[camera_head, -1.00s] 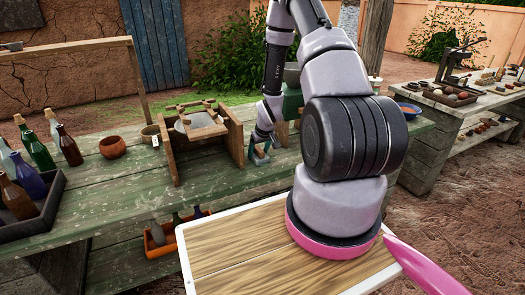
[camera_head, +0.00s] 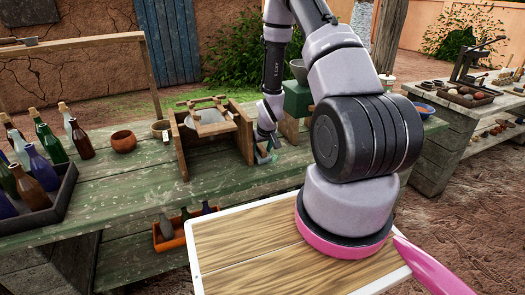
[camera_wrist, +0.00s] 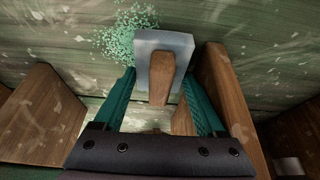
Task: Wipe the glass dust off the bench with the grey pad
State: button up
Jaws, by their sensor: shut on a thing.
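The grey pad (camera_wrist: 148,48), a block with a wooden handle (camera_wrist: 161,75), lies flat against the green bench (camera_wrist: 60,45) in the wrist view. My gripper (camera_wrist: 160,82) has its teal fingers on either side of the pad and is shut on it. The glass dust (camera_wrist: 128,32) is a patch of pale green grains beside and beyond the pad's left edge. In the head view my gripper (camera_head: 264,152) is low over the bench (camera_head: 120,195), just right of a wooden stand; the pad is hard to make out there.
The wooden stand (camera_head: 243,132) is close to my gripper's left. Wooden boards also flank my fingers in the wrist view, left (camera_wrist: 38,115) and right (camera_wrist: 228,95). Bottles (camera_head: 50,143), a dark tray (camera_head: 60,195) and a clay bowl (camera_head: 123,141) stand farther left.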

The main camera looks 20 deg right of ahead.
aim_at(256, 156)
jog(key=shift+s+a+f, duration=0.2)
jog(key=shift+s+a, duration=0.3)
jog(key=shift+a, duration=0.15)
jog(key=shift+s+a+f, duration=0.15)
jog(key=shift+s+a, duration=0.3)
jog(key=shift+a, duration=0.15)
jog(key=shift+s+d+r, duration=0.1)
jog(key=shift+d+r, duration=0.05)
jog(key=shift+d, duration=1.1)
jog(key=shift+w+d+r, duration=0.1)
jog(key=shift+w+d, duration=0.1)
jog(key=shift+d, duration=1.05)
jog(key=shift+w+d+r, duration=0.1)
jog(key=shift+w+d, duration=0.05)
jog(key=shift+d, duration=1.05)
jog(key=shift+d+f, duration=0.1)
jog(key=shift+d, duration=1.5)
jog(key=shift+s+d, duration=0.15)
jog(key=shift+s, duration=0.55)
jog(key=shift+s+a, duration=0.1)
jog(key=shift+a, duration=1.85)
